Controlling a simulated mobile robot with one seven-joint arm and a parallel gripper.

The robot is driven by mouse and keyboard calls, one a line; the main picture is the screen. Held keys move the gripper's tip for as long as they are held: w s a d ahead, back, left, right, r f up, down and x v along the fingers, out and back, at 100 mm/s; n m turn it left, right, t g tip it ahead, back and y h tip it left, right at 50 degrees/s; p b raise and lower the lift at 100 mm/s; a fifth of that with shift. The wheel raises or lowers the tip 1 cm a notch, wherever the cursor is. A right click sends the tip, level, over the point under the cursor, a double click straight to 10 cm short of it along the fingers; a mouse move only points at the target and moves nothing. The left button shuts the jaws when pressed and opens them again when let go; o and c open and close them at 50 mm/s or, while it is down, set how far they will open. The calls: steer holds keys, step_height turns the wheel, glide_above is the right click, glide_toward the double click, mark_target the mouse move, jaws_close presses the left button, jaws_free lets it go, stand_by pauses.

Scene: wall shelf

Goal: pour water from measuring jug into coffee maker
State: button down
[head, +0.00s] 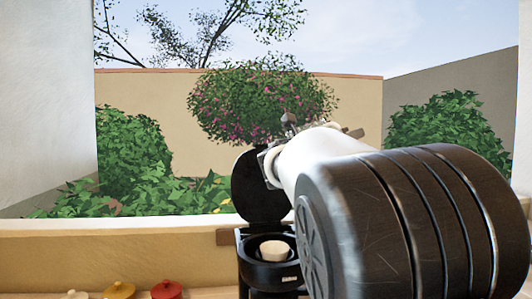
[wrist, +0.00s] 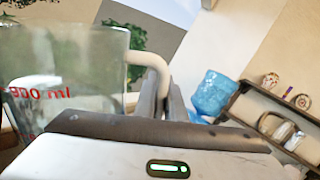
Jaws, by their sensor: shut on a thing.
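The black coffee maker (head: 266,272) stands in the head view with its round lid (head: 262,188) raised and a pale filter basket (head: 273,250) showing in its open top. In the wrist view the clear measuring jug (wrist: 75,72) with red "900 ml" marking is on the left. My gripper (wrist: 166,100) is shut on the jug's pale handle (wrist: 150,62). The water level in the jug cannot be made out. In the head view my arm covers the right of the coffee maker, and the jug cannot be made out there.
A window ledge (head: 120,228) runs behind the coffee maker. Yellow (head: 120,290) and red (head: 166,289) lidded pots stand at the lower left. The wrist view shows a blue container (wrist: 212,92) and a dark shelf with patterned vases (wrist: 270,80).

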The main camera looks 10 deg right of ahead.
step_height(320, 180, down, 6)
steer(key=s+d+m+y+b, duration=0.1)
steer(key=m+y+b, duration=0.1)
steer(key=m+b, duration=0.1)
steer(key=shift+d+m+g, duration=0.25)
steer(key=shift+m+g, duration=0.05)
steer(key=shift+m, duration=0.1)
steer(key=shift+s, duration=0.1)
